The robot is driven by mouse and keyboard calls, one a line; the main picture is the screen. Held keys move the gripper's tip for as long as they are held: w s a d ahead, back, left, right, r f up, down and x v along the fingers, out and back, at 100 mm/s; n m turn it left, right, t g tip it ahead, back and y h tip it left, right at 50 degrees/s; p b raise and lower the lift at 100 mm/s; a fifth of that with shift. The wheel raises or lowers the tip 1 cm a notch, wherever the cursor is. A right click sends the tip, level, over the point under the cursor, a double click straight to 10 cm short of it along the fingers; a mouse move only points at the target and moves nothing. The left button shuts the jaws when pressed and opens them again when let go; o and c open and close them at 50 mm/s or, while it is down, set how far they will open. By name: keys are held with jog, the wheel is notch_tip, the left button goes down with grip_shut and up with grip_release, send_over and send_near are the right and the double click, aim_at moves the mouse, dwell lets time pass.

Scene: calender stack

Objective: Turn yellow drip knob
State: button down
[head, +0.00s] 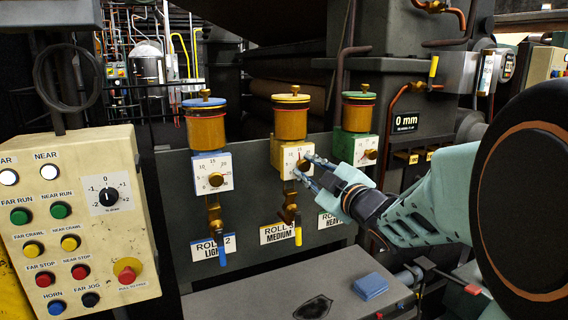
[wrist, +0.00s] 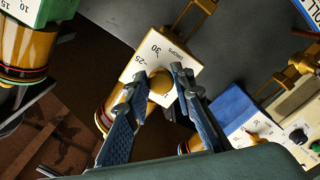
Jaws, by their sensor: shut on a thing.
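The yellow drip unit is the middle of three oilers: a brass cup (head: 290,124) over a pale yellow box with a white dial face (head: 287,155). Its round brass drip knob (head: 302,165) is on the dial face. My gripper (head: 306,170) reaches in from the right and is shut on this knob. In the wrist view the knob (wrist: 161,82) sits between the two blue fingers of my gripper (wrist: 160,86). The dial numbers 25 and 30 and the word DROPS show beside it. The lower dial is partly hidden by the fingers.
A blue-topped oiler (head: 206,128) stands left and a green-topped one (head: 357,112) right, close to my arm. A yellow-handled valve (head: 298,236) hangs below the middle dial. A button panel (head: 75,220) stands at left. A blue block (head: 370,286) lies on the ledge below.

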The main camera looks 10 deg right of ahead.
jog(key=m+p, duration=0.2)
jog(key=m, duration=0.2)
jog(key=shift+r+m, duration=0.15)
jog(key=shift+m, duration=0.15)
jog(key=m+p, duration=0.2)
jog(key=m, duration=0.2)
jog(key=shift+a+m, duration=0.1)
jog(key=shift+m, duration=0.2)
jog(key=m+p, duration=0.3)
jog(key=m, duration=0.2)
jog(key=shift+a, duration=0.1)
jog(key=m+p, duration=0.2)
jog(key=m, duration=0.2)
jog(key=shift+m+p, duration=0.3)
jog(key=shift+m, duration=0.1)
jog(key=c, duration=1.7)
grip_release()
jog(key=shift+s, duration=0.15)
